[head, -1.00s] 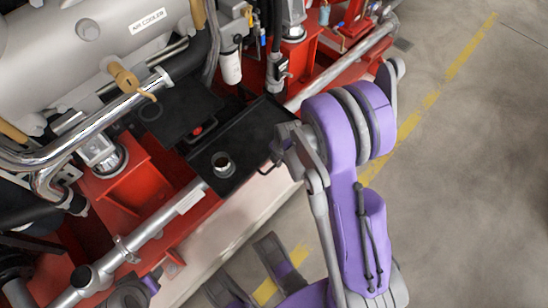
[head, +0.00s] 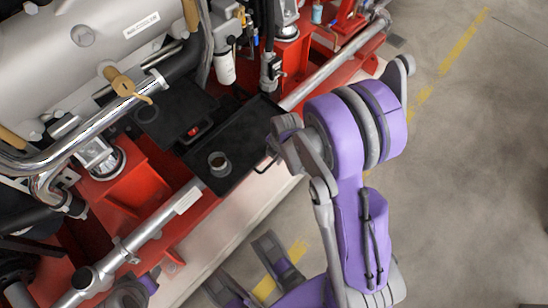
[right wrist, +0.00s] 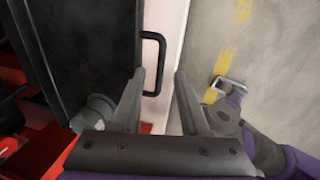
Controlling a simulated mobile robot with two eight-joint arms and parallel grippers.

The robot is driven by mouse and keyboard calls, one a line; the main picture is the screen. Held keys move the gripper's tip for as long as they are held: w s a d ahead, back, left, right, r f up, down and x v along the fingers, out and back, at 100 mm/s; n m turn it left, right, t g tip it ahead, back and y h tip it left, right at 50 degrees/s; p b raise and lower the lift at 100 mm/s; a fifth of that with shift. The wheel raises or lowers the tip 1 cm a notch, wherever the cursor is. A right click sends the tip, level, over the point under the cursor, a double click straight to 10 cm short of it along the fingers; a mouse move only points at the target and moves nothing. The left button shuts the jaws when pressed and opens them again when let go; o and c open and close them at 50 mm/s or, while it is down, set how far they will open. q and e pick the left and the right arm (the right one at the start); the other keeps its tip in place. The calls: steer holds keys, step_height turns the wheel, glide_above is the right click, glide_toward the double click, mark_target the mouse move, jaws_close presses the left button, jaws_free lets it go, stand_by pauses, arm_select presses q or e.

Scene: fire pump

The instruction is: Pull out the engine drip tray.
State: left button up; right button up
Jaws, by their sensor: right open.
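The engine drip tray (head: 241,139) is a shallow black tray lying in the red frame under the engine. A small cup-like thing (head: 219,163) stands in it. The tray's black bar handle (head: 262,168) is on its outer side, and my right gripper partly covers that area in the head view. In the right wrist view the tray (right wrist: 88,45) fills the upper left and its handle (right wrist: 155,62) stands out from the edge. My right gripper (right wrist: 159,76) is open, with its fingers on either side of the handle's lower part in that picture. I see no contact.
The red engine frame (head: 130,192) and a grey pipe (head: 152,238) run along the machine's side. A pale ledge (head: 236,218) lies below the tray. The concrete floor (head: 475,180) with a yellow line is clear to the right.

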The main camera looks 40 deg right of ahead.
arm_select(q)
step_height(320, 180, up, 3)
steer(key=shift+s+r+p, duration=0.1)
steer(key=shift+s+p, duration=0.05)
steer(key=shift+p, duration=0.9)
arm_select(e)
step_height(320, 180, up, 7)
steer(key=s, duration=0.1)
steer(key=shift+s, duration=0.2)
steer(key=shift+r, duration=0.1)
